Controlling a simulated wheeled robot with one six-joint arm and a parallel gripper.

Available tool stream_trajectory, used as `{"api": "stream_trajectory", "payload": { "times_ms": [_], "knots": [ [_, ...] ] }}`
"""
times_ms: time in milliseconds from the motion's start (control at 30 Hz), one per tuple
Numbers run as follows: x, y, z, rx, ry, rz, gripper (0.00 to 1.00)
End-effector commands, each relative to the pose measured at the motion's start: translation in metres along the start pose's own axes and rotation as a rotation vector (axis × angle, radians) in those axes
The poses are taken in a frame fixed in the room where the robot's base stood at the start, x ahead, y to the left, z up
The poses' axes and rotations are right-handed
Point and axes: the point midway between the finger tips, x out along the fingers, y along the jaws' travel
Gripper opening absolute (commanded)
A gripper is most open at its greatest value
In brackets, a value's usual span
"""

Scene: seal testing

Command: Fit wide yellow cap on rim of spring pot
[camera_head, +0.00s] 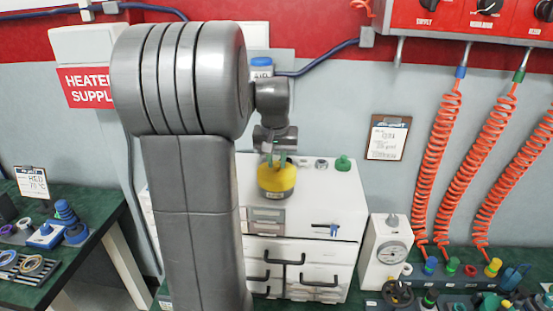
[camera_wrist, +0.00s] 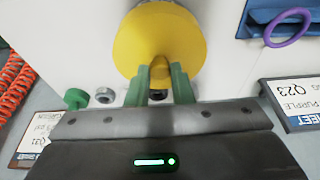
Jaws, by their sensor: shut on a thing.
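The wide yellow cap (camera_head: 277,177) is in my gripper in front of the white cabinet. In the wrist view the cap (camera_wrist: 160,33) shows as a broad yellow disc with a small knob facing me. My gripper (camera_head: 276,160) has green fingers, which are shut on that knob in the wrist view (camera_wrist: 161,70). A dark grey band (camera_head: 275,193) shows just under the cap in the head view. It may be the spring pot's upper part, but I cannot tell. The cap hides what lies behind it in the wrist view, so seating on a rim cannot be seen.
The white cabinet (camera_head: 300,250) with black handles has a green knob (camera_head: 342,162) on its top. A white gauge box (camera_head: 388,255) stands to its right. Orange coiled hoses (camera_head: 437,165) hang at the right. A purple ring (camera_wrist: 288,27) shows in the wrist view. Green benches flank both sides.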

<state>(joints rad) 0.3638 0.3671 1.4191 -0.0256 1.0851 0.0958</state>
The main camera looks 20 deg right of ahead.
Motion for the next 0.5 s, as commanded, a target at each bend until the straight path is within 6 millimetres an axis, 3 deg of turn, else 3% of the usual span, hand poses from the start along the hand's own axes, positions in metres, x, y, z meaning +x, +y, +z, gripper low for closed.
{"api": "stream_trajectory", "payload": {
  "times_ms": [467,500],
  "knots": [
    [0.0112,0.0,0.0032,0.0,0.0,0.0,0.0],
    [0.01,0.0,0.0028,0.0,0.0,0.0,0.28]
  ]
}}
